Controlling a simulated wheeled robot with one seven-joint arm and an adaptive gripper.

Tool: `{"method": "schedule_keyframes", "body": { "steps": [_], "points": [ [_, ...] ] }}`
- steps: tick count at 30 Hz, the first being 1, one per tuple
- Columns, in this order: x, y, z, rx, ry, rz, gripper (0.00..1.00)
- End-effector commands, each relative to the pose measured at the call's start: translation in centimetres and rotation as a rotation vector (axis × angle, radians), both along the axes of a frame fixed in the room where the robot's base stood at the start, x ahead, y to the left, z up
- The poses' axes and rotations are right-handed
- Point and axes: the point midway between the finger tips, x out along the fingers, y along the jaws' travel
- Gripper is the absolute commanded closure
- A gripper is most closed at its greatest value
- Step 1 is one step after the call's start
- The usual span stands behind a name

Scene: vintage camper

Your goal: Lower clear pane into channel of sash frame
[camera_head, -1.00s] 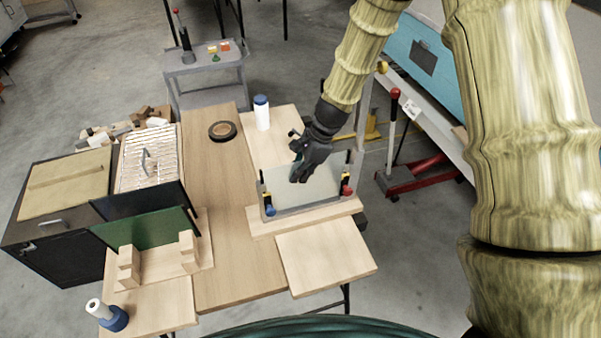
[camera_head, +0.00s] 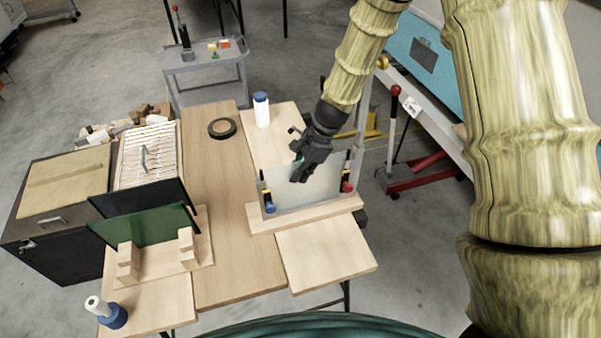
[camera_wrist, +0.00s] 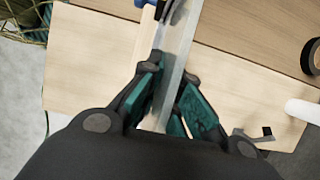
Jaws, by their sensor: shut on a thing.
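My gripper (camera_head: 301,178) is shut on the pane's upper part. In the wrist view, the pane (camera_wrist: 182,42) runs as a thin edge between the teal finger pads of my gripper (camera_wrist: 172,112). Blue, yellow and red clamps stand at the frame's two ends, including a blue knob (camera_head: 270,208) and a red knob (camera_head: 347,187). I cannot tell whether the pane's lower edge is inside the channel.
A white bottle with a blue cap (camera_head: 262,112) and a black tape roll (camera_head: 222,128) stand behind on the bench (camera_head: 235,260). A green panel (camera_head: 150,230) stands in a wooden rack at left. A bare board (camera_head: 325,262) lies in front of the frame.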

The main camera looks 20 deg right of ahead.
Motion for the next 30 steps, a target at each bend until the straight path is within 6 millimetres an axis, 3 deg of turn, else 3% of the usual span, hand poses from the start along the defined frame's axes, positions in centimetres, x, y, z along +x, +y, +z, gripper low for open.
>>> {"method": "schedule_keyframes", "body": {
  "steps": [24, 28, 30],
  "points": [
    [0.06, 0.05, 0.03, 0.0, 0.0, 0.0, 1.0],
    [0.06, 0.05, 0.03, 0.0, 0.0, 0.0, 0.73],
    [0.06, 0.05, 0.03, 0.0, 0.0, 0.0, 0.7]
  ]
}}
